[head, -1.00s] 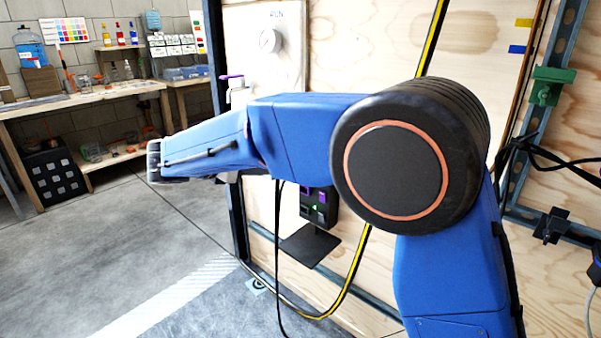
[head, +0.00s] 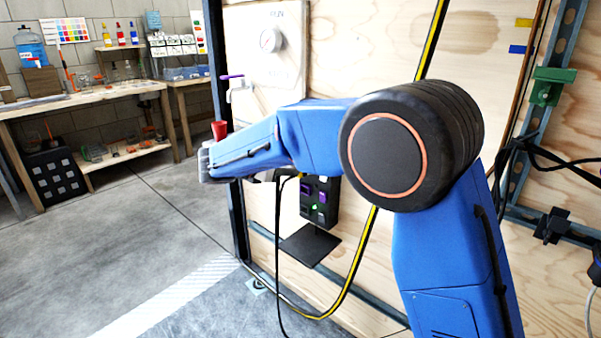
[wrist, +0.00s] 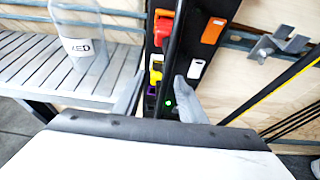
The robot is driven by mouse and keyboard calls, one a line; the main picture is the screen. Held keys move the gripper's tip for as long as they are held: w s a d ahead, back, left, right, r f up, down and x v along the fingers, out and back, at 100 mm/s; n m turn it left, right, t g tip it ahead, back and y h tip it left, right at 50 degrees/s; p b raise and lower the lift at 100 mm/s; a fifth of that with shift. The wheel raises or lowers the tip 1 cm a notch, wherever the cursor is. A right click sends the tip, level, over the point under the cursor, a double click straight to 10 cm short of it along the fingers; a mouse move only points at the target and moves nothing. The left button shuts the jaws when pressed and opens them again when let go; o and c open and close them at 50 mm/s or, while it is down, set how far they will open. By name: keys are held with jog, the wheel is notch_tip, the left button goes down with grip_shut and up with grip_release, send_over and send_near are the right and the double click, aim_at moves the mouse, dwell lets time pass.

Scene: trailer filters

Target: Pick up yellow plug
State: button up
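The yellow plug (wrist: 156,70) shows in the wrist view on a dark socket panel (wrist: 207,55), below a red plug and left of a white piece. A black cable runs down the panel beside it. My gripper (wrist: 160,98) is open, with one grey finger left of the panel's lower part and one over its right part. The yellow plug lies just beyond the fingertips, and nothing is held. In the head view my gripper (head: 204,164) is at the left end of the blue arm, and the arm hides part of the socket panel (head: 321,210).
In the wrist view, a red plug (wrist: 163,26) and an orange piece (wrist: 212,31) sit higher on the panel. A clear labelled bottle (wrist: 78,32) stands on a slatted shelf (wrist: 40,70) at left. A metal bracket (wrist: 276,43) is at right.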

jog(key=x, duration=0.5)
jog(key=shift+s, duration=0.1)
jog(key=c, duration=1)
jog(key=shift+o, duration=0.2)
jog(key=v, duration=0.5)
jog(key=r+v, duration=0.1)
jog(key=v, duration=0.4)
jog(key=r+v, duration=0.1)
jog(key=v, duration=0.5)
jog(key=shift+w+d+f, duration=0.1)
jog(key=shift+w+d, duration=0.2)
jog(key=shift+d, duration=0.05)
grip_shut()
jog(key=shift+s+a, duration=0.1)
jog(key=shift+s+a+f, duration=0.1)
jog(key=shift+s+a, duration=0.45)
jog(key=shift+s, duration=0.15)
jog(key=shift+s+a+f, duration=0.1)
jog(key=shift+s+a, duration=0.45)
jog(key=shift+s, duration=0.2)
